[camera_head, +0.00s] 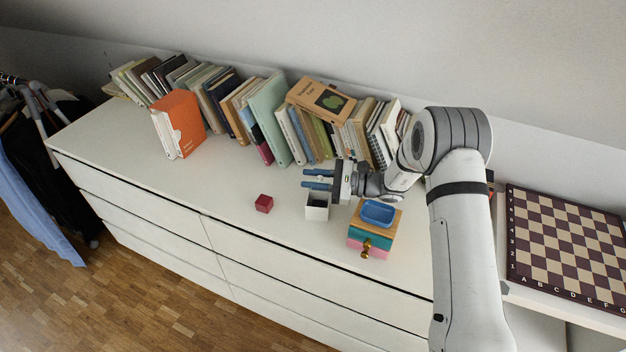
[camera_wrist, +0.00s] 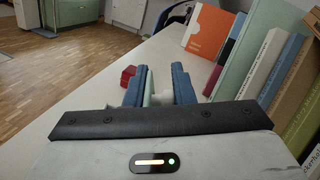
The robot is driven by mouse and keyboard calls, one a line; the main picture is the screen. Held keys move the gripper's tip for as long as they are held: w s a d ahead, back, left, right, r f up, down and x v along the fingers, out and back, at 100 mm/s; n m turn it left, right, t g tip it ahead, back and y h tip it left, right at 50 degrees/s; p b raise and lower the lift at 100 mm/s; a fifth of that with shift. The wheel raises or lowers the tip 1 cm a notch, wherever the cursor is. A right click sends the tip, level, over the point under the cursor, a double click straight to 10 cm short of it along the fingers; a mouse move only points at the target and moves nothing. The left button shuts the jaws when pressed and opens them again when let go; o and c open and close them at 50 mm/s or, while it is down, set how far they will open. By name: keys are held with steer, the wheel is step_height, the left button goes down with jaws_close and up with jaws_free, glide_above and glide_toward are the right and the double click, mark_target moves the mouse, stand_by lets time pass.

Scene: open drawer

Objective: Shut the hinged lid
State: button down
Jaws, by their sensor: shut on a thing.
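A small white box (camera_head: 317,212) stands on the dresser with its top open and its inside dark. My gripper (camera_head: 318,179) reaches in from the right, its two blue fingers just above and behind the box opening. In the wrist view, the blue fingers of my gripper (camera_wrist: 160,88) are a little apart, with a pale piece (camera_wrist: 163,98) between them. I cannot tell for sure whether that piece is the box's lid. The lid's hinge is not clear in either view.
A red cube (camera_head: 264,203) lies left of the box. A small drawer unit (camera_head: 371,241) with a blue tray (camera_head: 378,213) on top stands to its right. A row of books (camera_head: 268,115) lines the wall behind. The dresser top (camera_head: 215,185) is clear at the left front. A chessboard (camera_head: 568,245) lies far right.

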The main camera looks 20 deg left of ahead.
steer(key=c, duration=1.3)
jaws_free()
steer(key=shift+r, duration=0.1)
step_height(320, 180, up, 10)
steer(key=shift+f+b, duration=0.1)
steer(key=shift+b, duration=0.35)
steer(key=shift+c, duration=0.3)
